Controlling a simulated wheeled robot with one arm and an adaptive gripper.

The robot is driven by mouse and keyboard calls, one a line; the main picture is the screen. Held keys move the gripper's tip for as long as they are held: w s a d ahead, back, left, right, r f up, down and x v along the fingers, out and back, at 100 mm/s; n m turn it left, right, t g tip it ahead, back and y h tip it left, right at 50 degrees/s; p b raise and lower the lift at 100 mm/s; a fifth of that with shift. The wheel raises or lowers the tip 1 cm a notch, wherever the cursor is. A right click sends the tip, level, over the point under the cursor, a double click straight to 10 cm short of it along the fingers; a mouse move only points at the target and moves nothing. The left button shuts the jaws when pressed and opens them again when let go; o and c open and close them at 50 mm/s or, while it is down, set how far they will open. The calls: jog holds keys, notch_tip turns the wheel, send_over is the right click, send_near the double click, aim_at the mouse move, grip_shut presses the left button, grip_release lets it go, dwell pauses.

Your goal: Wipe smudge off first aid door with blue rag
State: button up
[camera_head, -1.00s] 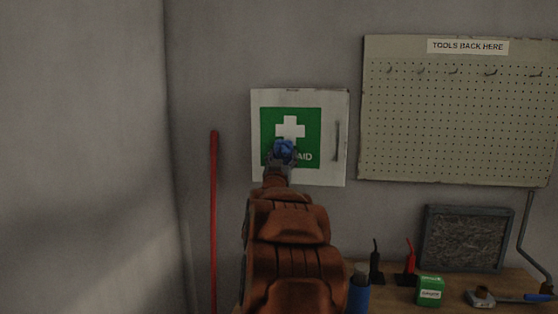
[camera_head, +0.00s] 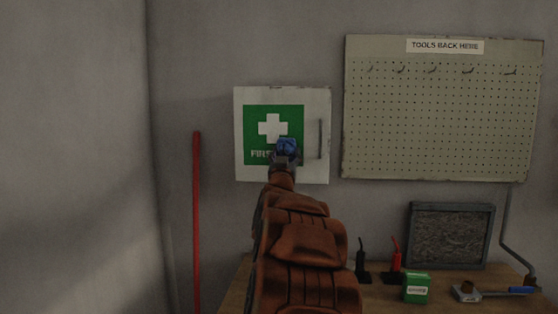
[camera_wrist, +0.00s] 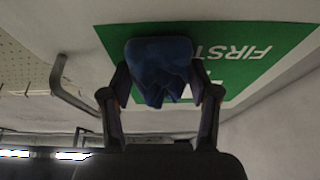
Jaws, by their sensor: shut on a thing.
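The white first aid door (camera_head: 311,100) hangs on the wall, with a green panel, a white cross and a grey handle at its right side. My gripper (camera_head: 285,155) is in front of the panel's lower right part and hides some of the lettering. It is shut on the blue rag (camera_head: 287,146). In the wrist view the rag (camera_wrist: 160,65) is bunched between both fingers, against or very near the green panel (camera_wrist: 245,75). I cannot tell whether it touches. The handle (camera_wrist: 72,95) is beside the gripper there. No smudge can be made out.
A pegboard (camera_head: 440,130) with empty hooks is to the right of the door. Below is a wooden bench (camera_head: 385,297) with a green box (camera_head: 416,287), a grey framed panel (camera_head: 450,235) and small tools. A red pole (camera_head: 196,220) stands at the left.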

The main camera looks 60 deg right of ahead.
aim_at(253, 149)
jog(key=shift+s+d+f, duration=0.1)
jog(key=shift+s+d, duration=0.1)
jog(key=shift+s, duration=0.3)
jog(key=shift+b, duration=0.3)
jog(key=shift+a, duration=0.1)
jog(key=shift+w+a+p, duration=0.2)
jog(key=shift+w+p, duration=0.15)
jog(key=shift+w, duration=0.3)
jog(key=shift+w+a+p, duration=0.4)
jog(key=shift+w+p, duration=0.1)
jog(key=shift+w, duration=0.5)
jog(key=shift+w+a+p, duration=0.35)
jog(key=shift+w+p, duration=0.2)
jog(key=shift+w, duration=0.5)
jog(key=shift+w+a+p, duration=0.4)
jog(key=shift+w+p, duration=0.1)
jog(key=shift+w, duration=0.5)
jog(key=shift+w+a+p, duration=0.2)
jog(key=shift+w+p, duration=0.25)
jog(key=shift+w, duration=0.25)
jog(key=shift+w+a+p, duration=0.2)
jog(key=shift+w+p, duration=0.2)
jog(key=shift+w, duration=0.25)
jog(key=shift+w+a, duration=0.15)
jog(key=shift+w, duration=0.25)
jog(key=shift+a, duration=0.15)
